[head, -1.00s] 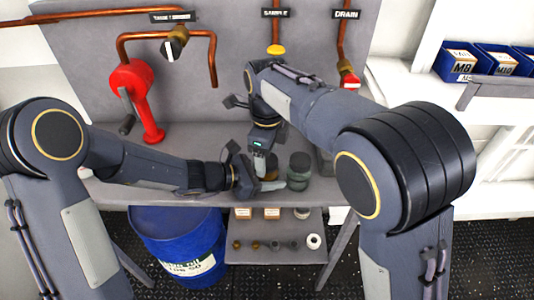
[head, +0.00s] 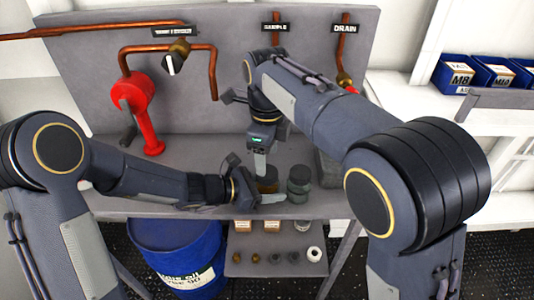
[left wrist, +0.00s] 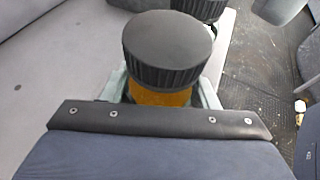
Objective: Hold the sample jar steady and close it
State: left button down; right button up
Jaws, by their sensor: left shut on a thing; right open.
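The sample jar (left wrist: 160,97) has amber contents and a black ribbed lid (left wrist: 166,45) sitting on its top. I cannot tell how tight the lid is. My left gripper (left wrist: 162,104) is shut on the jar, with pale fingers on both sides below the lid. In the head view the jar (head: 268,184) stands upright at the front of the bench, and my left gripper (head: 268,197) reaches it from the left. My right gripper (head: 261,166) is open and points down just above or behind the jar; its fingertips are partly hidden, and I see no contact with the lid.
A dark jar (head: 299,184) stands close to the right of the sample jar. A red hand pump (head: 138,105) and copper pipes are at the back. A shelf (head: 276,268) with small parts and a blue drum (head: 178,255) are below. The bench is clear at left.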

aim_at(267, 185)
jog(key=n, duration=0.3)
jog(key=shift+r, duration=0.2)
jog(key=n, duration=0.5)
jog(key=shift+r, duration=0.25)
jog(key=n, duration=0.2)
jog(key=shift+r+n, duration=0.15)
jog(key=shift+n, duration=0.25)
jog(key=n, duration=0.4)
jog(key=shift+r+n, duration=0.25)
jog(key=shift+n, duration=0.15)
jog(key=n, duration=0.5)
jog(key=r+n, duration=0.1)
jog(key=n, duration=0.1)
jog(key=shift+n, duration=0.3)
jog(key=n, duration=0.4)
jog(key=shift+r, duration=0.2)
jog(key=n, duration=0.3)
jog(key=shift+r+n, duration=0.2)
jog(key=shift+n, duration=0.2)
jog(key=shift+f, duration=0.1)
jog(key=shift+f, duration=3.95)
